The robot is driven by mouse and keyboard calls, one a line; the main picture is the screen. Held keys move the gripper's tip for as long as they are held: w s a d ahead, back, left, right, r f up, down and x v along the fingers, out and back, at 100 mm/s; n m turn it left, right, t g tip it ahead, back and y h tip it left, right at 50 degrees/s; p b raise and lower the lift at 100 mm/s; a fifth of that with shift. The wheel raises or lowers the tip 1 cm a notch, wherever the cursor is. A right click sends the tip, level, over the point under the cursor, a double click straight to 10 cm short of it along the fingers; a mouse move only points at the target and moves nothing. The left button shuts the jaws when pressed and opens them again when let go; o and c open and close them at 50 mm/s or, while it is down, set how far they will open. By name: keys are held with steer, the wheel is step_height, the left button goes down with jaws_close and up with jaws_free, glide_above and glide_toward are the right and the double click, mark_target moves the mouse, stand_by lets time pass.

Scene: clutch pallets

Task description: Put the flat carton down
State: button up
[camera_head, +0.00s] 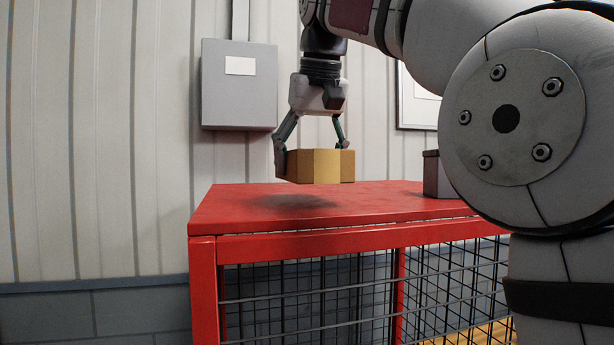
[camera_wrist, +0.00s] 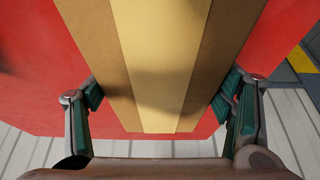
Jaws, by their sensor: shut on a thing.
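The flat carton (camera_head: 318,167) is a low tan box with a lighter band along its top. My gripper (camera_head: 311,146) is shut on it, with one finger at each side. The carton hangs level above the red table top (camera_head: 365,204), with a gap under it and a shadow below. In the wrist view the carton (camera_wrist: 160,60) fills the middle, between the green-padded fingers of my gripper (camera_wrist: 160,97). The red top (camera_wrist: 45,85) shows beneath it on both sides. The carton's underside is hidden.
A grey box (camera_head: 434,175) stands at the right of the red top, partly hidden by my arm. Black mesh (camera_head: 310,300) closes the stand's front. A grey wall cabinet (camera_head: 239,85) hangs behind. The top's left and middle are clear.

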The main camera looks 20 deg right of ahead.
step_height(320, 180, down, 2)
steer(key=shift+s+a+f+p, duration=0.1)
steer(key=shift+s+a+p, duration=0.05)
steer(key=shift+p, duration=0.35)
steer(key=shift+w+f, duration=0.2)
steer(key=shift+f, duration=0.45)
steer(key=o, duration=1.4)
steer(key=shift+f, duration=0.1)
steer(key=shift+o, duration=0.2)
steer(key=shift+r, duration=0.45)
steer(key=shift+b+v, duration=0.6)
steer(key=shift+v, duration=2.8)
steer(key=shift+s, duration=0.1)
